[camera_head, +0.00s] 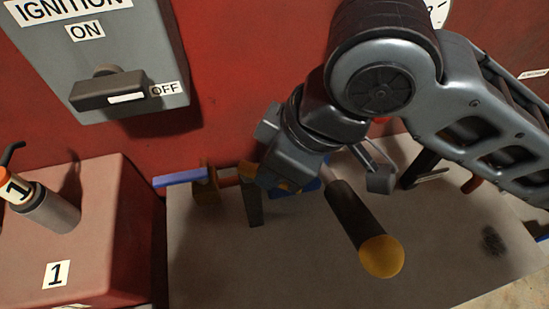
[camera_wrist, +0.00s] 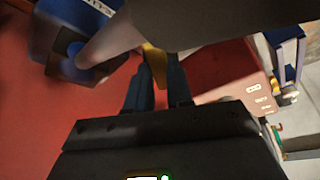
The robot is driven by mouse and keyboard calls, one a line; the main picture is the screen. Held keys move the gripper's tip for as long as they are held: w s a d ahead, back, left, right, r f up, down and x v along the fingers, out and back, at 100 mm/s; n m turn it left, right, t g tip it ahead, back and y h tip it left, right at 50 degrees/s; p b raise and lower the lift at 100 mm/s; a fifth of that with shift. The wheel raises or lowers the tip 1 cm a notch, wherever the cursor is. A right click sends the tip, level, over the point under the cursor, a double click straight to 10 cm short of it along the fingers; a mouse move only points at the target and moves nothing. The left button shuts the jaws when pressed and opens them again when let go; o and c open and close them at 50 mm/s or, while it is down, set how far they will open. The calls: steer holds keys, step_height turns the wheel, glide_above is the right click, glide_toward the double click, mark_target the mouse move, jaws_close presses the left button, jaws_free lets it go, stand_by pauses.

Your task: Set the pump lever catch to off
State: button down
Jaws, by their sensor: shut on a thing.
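The pump lever (camera_head: 355,218) has a dark grip with a yellow end and slants toward the camera from a blue mount, partly hidden behind my gripper. In the wrist view, the blue mount (camera_wrist: 80,62) is at upper left and the lever (camera_wrist: 195,22) crosses the top, close to the camera. My gripper (camera_head: 264,188) is low beside the lever's base. In the wrist view, my gripper (camera_wrist: 162,72) is shut on a small yellow piece (camera_wrist: 154,60), seemingly the catch. Its tip and setting are mostly hidden by the fingers and lever.
A grey ignition box (camera_head: 110,55) with a dark knob hangs on the red wall at upper left. A red block (camera_head: 85,235) marked 1 stands at lower left. A blue bar (camera_head: 180,178) lies left of my gripper. The grey top (camera_head: 225,265) is clear in front.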

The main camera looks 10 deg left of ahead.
steer(key=shift+s+m, duration=0.1)
steer(key=shift+m, duration=0.2)
steer(key=c, duration=1)
jaws_free()
steer(key=shift+r, duration=0.1)
steer(key=v, duration=0.7)
steer(key=shift+s+d+r, duration=0.1)
steer(key=shift+s+r, duration=0.05)
steer(key=shift+r, duration=0.1)
steer(key=shift+c, duration=0.3)
